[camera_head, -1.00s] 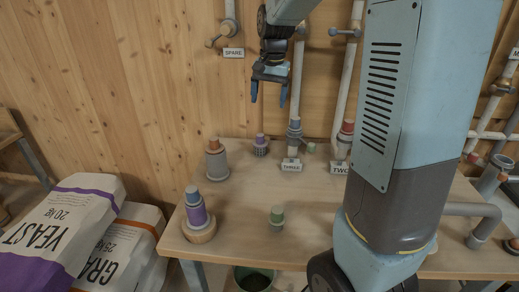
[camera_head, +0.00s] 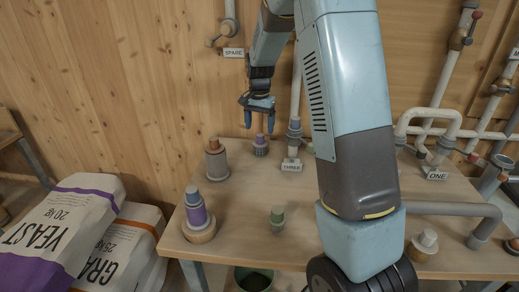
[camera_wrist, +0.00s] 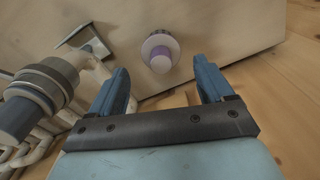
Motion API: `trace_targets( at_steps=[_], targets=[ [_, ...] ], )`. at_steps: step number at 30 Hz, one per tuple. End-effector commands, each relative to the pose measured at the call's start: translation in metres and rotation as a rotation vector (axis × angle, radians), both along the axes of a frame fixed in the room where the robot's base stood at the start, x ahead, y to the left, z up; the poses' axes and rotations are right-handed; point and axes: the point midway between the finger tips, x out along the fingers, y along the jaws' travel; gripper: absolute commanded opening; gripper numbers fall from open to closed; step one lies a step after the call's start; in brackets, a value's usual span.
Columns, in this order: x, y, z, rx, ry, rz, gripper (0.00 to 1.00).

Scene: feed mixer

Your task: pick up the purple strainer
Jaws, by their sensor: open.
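The purple strainer (camera_head: 260,146) stands upright at the back of the wooden table, with a purple top and a grey slotted lower part. In the wrist view a round purple piece with a pale rim, apparently the strainer (camera_wrist: 160,51), lies just beyond the fingertips, roughly centred between them. My gripper (camera_head: 259,129) is open and empty, its blue fingers pointing down just above the strainer. It also shows in the wrist view (camera_wrist: 160,68). I see no contact with the strainer.
A grey piece with an orange top (camera_head: 216,160) stands close left of the strainer. A blue-and-purple stack (camera_head: 196,213) and a green-topped piece (camera_head: 277,217) are nearer the front. The pipe with the THREE sign (camera_head: 292,167) rises to the right.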

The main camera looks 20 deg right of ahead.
Motion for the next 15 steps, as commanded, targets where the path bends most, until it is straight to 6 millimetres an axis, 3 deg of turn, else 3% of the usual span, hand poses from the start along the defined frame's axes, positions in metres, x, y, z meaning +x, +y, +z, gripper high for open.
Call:
trace_targets(
  at_steps=[3,15],
  targets=[
    [0.000,0.000,-0.015,0.000,0.001,0.000,0.80],
    [0.003,-0.003,-0.040,-0.001,0.002,0.000,0.80]
  ],
)
